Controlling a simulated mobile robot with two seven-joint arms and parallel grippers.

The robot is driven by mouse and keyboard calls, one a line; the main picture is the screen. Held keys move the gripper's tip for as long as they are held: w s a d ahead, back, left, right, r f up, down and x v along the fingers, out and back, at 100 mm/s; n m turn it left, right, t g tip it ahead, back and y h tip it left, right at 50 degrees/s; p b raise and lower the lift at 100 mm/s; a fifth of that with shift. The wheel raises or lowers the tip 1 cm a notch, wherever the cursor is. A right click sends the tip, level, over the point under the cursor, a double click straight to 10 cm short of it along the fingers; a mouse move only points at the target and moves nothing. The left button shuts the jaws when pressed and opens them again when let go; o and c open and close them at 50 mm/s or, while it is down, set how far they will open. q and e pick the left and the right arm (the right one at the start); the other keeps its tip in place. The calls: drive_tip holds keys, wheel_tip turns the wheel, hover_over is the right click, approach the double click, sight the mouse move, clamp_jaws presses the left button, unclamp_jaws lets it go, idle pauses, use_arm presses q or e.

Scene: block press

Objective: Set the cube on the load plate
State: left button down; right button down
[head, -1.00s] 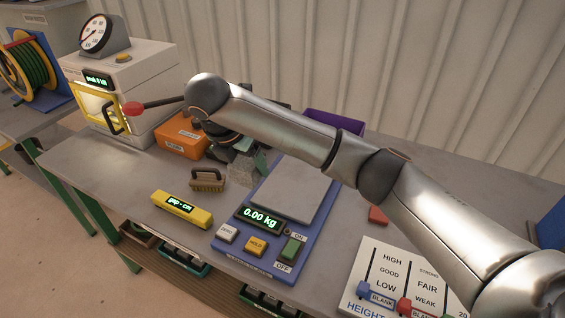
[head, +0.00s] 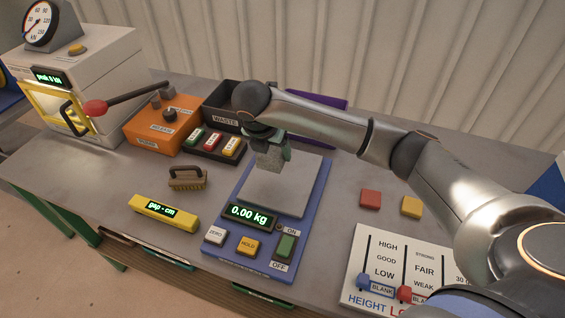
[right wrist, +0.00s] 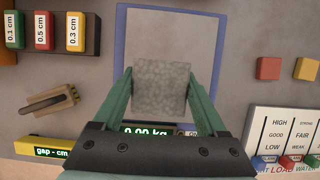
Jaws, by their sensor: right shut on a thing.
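The grey concrete cube (right wrist: 160,86) is held between the two green fingers of my right gripper (right wrist: 160,95) in the right wrist view. In the head view the cube (head: 268,158) hangs below the right gripper (head: 268,143), over the back left part of the load plate (head: 290,190). The light grey load plate sits on the blue scale (head: 238,222), and its bare part (right wrist: 158,28) shows behind the cube in the right wrist view. The scale display (head: 249,214) reads 0.00 kg. I cannot tell whether the cube touches the plate. My left gripper is out of view.
A black tray with coloured gap blocks (head: 211,143), a brush (head: 187,178) and a yellow gap gauge (head: 163,212) lie left of the scale. The press (head: 85,90) stands far left. Red (head: 370,199) and yellow (head: 411,206) pieces and a chart board (head: 385,265) lie right.

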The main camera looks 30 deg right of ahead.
sight(278, 153)
drive_tip(key=shift+s+d+f, duration=0.1)
drive_tip(key=shift+d+f, duration=0.8)
drive_tip(key=shift+f, duration=0.15)
drive_tip(key=f, duration=0.3)
drive_tip(key=shift+s+d+f, duration=0.1)
drive_tip(key=shift+d, duration=0.25)
drive_tip(key=shift+f, duration=0.35)
unclamp_jaws()
drive_tip(key=shift+f, duration=0.15)
drive_tip(key=v, duration=1.2)
drive_tip(key=shift+a, duration=0.1)
